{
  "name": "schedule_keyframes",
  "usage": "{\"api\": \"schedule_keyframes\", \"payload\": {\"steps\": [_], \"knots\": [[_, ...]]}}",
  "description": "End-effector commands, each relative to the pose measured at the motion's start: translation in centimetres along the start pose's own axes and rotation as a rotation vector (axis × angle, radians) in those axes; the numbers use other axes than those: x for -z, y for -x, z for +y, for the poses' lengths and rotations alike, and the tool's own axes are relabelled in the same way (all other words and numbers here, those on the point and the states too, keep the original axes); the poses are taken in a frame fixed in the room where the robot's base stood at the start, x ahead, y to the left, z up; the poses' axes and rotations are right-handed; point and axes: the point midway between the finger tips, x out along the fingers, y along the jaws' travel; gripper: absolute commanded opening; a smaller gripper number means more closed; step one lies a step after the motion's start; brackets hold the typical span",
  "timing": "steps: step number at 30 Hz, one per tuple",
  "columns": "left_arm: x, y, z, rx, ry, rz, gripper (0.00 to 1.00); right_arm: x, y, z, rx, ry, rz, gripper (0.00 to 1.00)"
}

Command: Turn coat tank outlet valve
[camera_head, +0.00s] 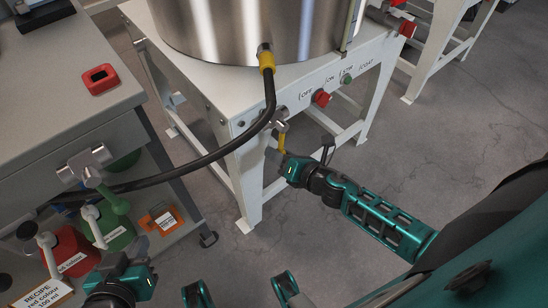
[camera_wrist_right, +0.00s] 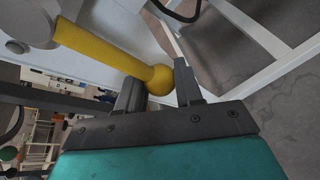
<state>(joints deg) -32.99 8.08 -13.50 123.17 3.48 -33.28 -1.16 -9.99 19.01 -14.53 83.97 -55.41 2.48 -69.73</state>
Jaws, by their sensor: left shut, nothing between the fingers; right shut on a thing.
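The steel tank (camera_head: 240,30) stands on a white frame at the top middle of the head view. Below its front, by the black hose, is the outlet valve (camera_head: 281,125) with a yellow lever. In the right wrist view the yellow lever (camera_wrist_right: 112,48) ends in a yellow ball (camera_wrist_right: 160,80) between the fingers of my right gripper (camera_wrist_right: 158,90). My right gripper (camera_head: 276,156) is shut on this ball end; the lever points down in the head view. My left gripper (camera_head: 119,266) is shut and empty at the bottom left, well away from the valve.
A black hose (camera_head: 225,150) runs from a yellow fitting on the tank leftwards to the grey cabinet (camera_head: 50,115). Buttons and a red knob (camera_head: 321,98) sit on the frame's front rail. Red and green containers (camera_head: 72,252) stand near my left gripper.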

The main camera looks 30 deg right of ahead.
Motion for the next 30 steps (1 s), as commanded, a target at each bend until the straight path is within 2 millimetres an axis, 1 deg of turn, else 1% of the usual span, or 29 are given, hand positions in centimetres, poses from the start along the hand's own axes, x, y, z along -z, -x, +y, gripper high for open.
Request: {"api": "schedule_keyframes", "payload": {"steps": [1, 5, 22, 23, 27, 30], "knots": [[0.08, -0.05, 0.03, -0.001, 0.001, 0.003, 0.00, -0.39, 0.07, -0.70, 0.017, 0.013, -0.009, 0.00], [0.39, -0.04, 0.06, -0.001, 0.001, 0.010, 0.00, -0.66, 0.09, -0.98, 0.027, 0.046, -0.017, 0.00], [0.33, -0.12, 0.04, -0.001, 0.002, 0.007, 0.00, -0.96, 0.10, -1.10, 0.034, 0.073, -0.023, 0.00], [0.31, -0.13, 0.03, -0.001, 0.002, 0.006, 0.00, -0.96, 0.09, -1.10, 0.033, 0.073, -0.023, 0.38], [0.23, -0.16, 0.01, -0.001, 0.002, 0.005, 0.00, -0.97, 0.06, -0.99, 0.031, 0.074, -0.023, 0.52], [0.21, -0.17, 0.00, 0.000, 0.002, 0.005, 0.00, -0.90, 0.05, -0.90, 0.028, 0.074, -0.022, 0.59]]}}
